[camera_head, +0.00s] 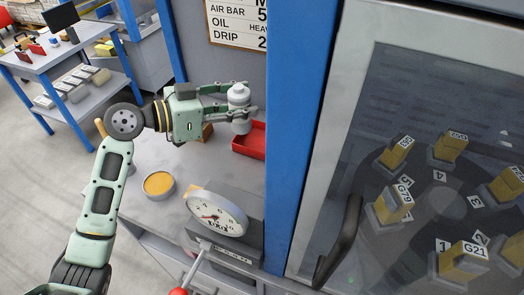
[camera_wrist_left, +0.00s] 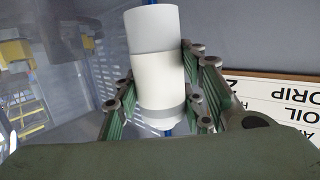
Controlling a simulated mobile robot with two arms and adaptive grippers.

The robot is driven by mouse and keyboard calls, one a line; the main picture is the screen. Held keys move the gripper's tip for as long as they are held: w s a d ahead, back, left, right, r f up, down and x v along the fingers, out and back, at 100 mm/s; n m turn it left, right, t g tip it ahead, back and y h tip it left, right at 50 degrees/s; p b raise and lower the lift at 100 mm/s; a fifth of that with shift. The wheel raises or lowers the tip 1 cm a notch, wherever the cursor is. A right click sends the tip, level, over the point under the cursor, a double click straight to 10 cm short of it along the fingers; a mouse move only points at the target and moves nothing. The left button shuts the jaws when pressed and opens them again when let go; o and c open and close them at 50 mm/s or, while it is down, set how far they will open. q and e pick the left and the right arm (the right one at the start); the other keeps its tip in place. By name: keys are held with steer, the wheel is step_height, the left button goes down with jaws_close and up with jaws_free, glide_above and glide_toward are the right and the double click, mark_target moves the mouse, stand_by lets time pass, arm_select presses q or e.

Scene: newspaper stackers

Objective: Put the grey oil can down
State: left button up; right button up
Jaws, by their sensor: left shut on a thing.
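The grey oil can (camera_head: 239,97) is a small pale grey cylinder with a narrower top. My left gripper (camera_head: 236,103) is shut on it and holds it upright above the grey workbench (camera_head: 215,165), left of the blue post. In the left wrist view the can (camera_wrist_left: 157,65) stands between the two fingers of the gripper (camera_wrist_left: 160,110), its far end toward the top of the picture. My right gripper is not in view.
A red tray (camera_head: 250,143) lies on the bench close to the can. A round tin (camera_head: 158,186) and a dial gauge (camera_head: 216,214) stand nearer. A glass-doored cabinet (camera_head: 345,130) with a carousel is at the right. Bench around the tin is partly clear.

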arm_select(q)
steer(key=w+d+b, duration=0.2)
steer(key=w+d, duration=0.2)
steer(key=p, duration=0.2)
glide_above(261, 143)
step_height(261, 143, down, 9)
steer(key=shift+f, duration=0.3)
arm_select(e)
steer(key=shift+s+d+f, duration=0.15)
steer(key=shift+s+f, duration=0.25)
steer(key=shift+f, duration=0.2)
arm_select(q)
steer(key=shift+f+b, duration=0.2)
steer(key=shift+b, duration=0.2)
steer(key=o, duration=1.1)
steer(key=shift+o, duration=0.4)
steer(key=shift+s, duration=0.1)
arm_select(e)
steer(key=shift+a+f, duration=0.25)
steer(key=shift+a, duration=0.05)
arm_select(q)
steer(key=shift+r, duration=0.1)
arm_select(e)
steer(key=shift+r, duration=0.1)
